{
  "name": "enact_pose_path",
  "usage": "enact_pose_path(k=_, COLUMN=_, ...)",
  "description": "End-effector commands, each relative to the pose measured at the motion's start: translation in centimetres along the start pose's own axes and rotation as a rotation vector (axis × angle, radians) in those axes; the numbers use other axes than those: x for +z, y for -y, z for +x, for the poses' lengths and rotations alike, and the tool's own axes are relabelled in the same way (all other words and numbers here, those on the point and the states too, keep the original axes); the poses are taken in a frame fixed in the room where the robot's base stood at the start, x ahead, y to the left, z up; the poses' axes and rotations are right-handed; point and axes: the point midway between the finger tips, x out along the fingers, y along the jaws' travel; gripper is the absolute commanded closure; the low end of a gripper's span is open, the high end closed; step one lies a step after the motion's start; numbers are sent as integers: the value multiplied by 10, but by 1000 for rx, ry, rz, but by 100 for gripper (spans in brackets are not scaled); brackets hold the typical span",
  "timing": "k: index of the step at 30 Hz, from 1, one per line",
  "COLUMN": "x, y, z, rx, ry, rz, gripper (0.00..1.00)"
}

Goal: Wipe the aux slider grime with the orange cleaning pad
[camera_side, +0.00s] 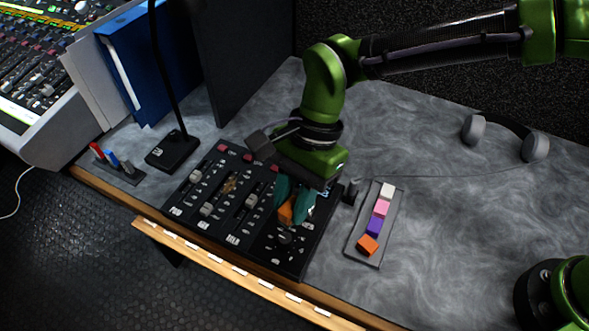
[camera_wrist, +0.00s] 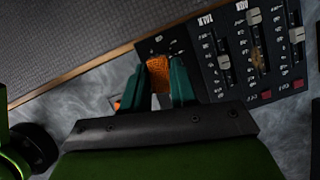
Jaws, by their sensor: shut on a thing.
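My gripper (camera_side: 294,203), with teal fingers, is shut on an orange pad (camera_side: 286,212). It is over the right part of the black slider panel (camera_side: 205,188). The pad also shows between the fingers in the wrist view (camera_wrist: 159,75). Whether the pad touches the panel I cannot tell. A brown grime patch (camera_side: 230,185) lies on the panel's slider area, left of my gripper. In the wrist view the grime (camera_wrist: 257,57) is to the right of the fingers, apart from the pad. The slider labels are too small to read surely.
A grey tray (camera_side: 358,254) right of the panel holds white, pink, purple and orange blocks. A black lamp base (camera_side: 172,151) and a marker holder (camera_side: 119,169) stand at left. Headphones (camera_side: 505,135) lie at back right. The desk right of the tray is mostly clear.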

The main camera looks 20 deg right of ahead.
Motion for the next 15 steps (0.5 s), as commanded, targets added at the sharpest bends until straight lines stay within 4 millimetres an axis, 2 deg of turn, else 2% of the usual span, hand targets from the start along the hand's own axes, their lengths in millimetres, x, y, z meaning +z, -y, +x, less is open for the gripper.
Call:
enact_pose_path(k=1, x=1, y=20, z=1, rx=-17, ry=-2, rz=38, gripper=97)
enact_pose_path(k=6, x=4, y=74, z=1, rx=-68, ry=-5, rz=170, gripper=97)
enact_pose_path(k=12, x=7, y=126, z=4, rx=-130, ry=-5, rz=314, gripper=97)
enact_pose_path(k=15, x=7, y=144, z=6, rx=-157, ry=-3, rz=375, gripper=97)
